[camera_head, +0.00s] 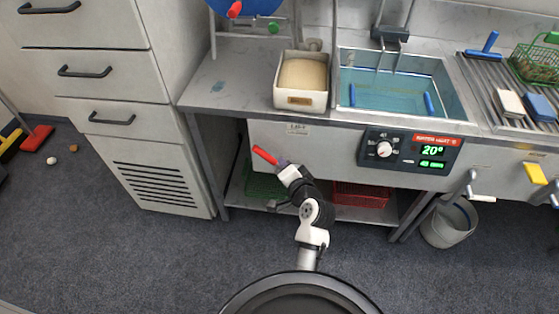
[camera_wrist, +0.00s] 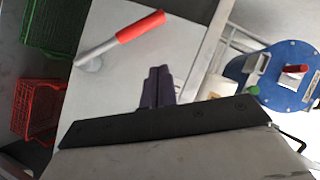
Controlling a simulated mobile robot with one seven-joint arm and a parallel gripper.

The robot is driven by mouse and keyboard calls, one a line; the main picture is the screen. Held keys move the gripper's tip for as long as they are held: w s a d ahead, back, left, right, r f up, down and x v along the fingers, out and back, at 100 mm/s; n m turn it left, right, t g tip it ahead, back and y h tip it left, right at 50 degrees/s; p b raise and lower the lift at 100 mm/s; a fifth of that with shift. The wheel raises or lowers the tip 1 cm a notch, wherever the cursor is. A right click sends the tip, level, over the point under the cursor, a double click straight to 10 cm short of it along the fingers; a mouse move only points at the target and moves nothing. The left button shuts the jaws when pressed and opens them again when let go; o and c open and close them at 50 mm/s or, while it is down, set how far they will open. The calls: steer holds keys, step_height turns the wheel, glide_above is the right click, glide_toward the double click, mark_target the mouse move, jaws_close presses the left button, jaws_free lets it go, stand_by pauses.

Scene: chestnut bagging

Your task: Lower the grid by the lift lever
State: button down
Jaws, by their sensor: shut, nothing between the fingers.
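The lift lever (camera_head: 264,155) has a red grip and sits on the pale front panel below the counter. In the wrist view the lever (camera_wrist: 140,27) slants up to the right from a round pivot on the panel. My gripper (camera_head: 282,163) is beside the lever's red grip. In the wrist view my gripper (camera_wrist: 158,72) has its dark fingers shut together and empty, with a visible gap to the lever. The water basin (camera_head: 395,85) holds blue water, with a metal hanger (camera_head: 390,40) at its back. I cannot clearly make out the grid.
A control box (camera_head: 410,150) shows 20° right of the lever. A tub (camera_head: 301,80) stands on the counter above. Green (camera_head: 266,186) and red (camera_head: 360,195) baskets are on the lower shelf. Drawers (camera_head: 110,90) stand left, and a bucket (camera_head: 449,224) is on the floor right.

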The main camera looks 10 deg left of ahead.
steer(key=shift+r+v, duration=0.2)
steer(key=shift+v, duration=1.35)
